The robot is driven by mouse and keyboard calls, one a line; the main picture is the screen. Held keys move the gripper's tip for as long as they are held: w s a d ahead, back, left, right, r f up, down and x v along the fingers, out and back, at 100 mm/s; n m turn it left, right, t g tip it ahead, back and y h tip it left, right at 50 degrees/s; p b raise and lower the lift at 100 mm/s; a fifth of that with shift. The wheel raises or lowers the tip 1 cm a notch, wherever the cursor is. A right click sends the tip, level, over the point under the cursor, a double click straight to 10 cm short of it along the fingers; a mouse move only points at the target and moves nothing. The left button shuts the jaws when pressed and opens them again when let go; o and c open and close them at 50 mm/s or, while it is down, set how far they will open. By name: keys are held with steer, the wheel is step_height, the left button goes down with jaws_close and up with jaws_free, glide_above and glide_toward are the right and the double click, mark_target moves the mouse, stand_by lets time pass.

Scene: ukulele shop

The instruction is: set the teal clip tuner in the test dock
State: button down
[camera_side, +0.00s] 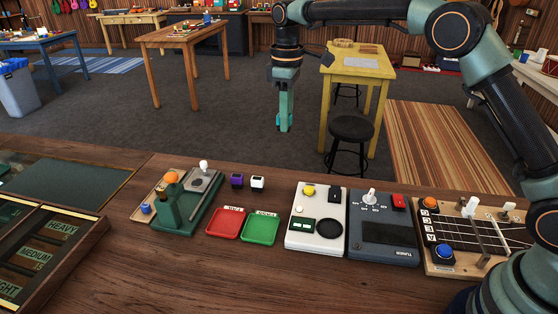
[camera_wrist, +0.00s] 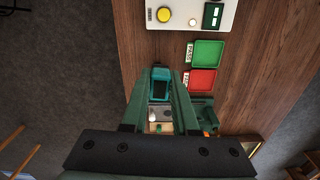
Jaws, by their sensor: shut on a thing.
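My gripper (camera_side: 284,124) hangs high above the workbench's far edge, fingers pointing down. In the wrist view my gripper (camera_wrist: 160,90) is shut on the teal clip tuner (camera_wrist: 160,76), a small block with a dark face, held near the fingertips. In the side view the tuner is mostly hidden by the fingers. No label marks the test dock. A white box (camera_side: 302,241) with a yellow button, a round black spot and a small green display stands on the bench. It shows in the wrist view (camera_wrist: 181,36) too. My gripper is well apart from it.
A red tray (camera_side: 225,223) and a green tray (camera_side: 261,230) lie left of the white box. Purple (camera_side: 237,180) and white (camera_side: 258,183) small blocks stand behind them. A green fixture (camera_side: 180,213) with an orange ball is further left. A dark tuner box (camera_side: 385,234) adjoins the white box.

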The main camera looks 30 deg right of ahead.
steer(key=s+r, duration=0.3)
steer(key=s, duration=0.5)
glide_above(331, 229)
steer(key=shift+n, duration=0.4)
step_height(331, 229, down, 20)
steer(key=shift+r, duration=0.1)
steer(key=shift+d, duration=0.1)
steer(key=c, duration=0.7)
jaws_free()
steer(key=shift+f, duration=0.2)
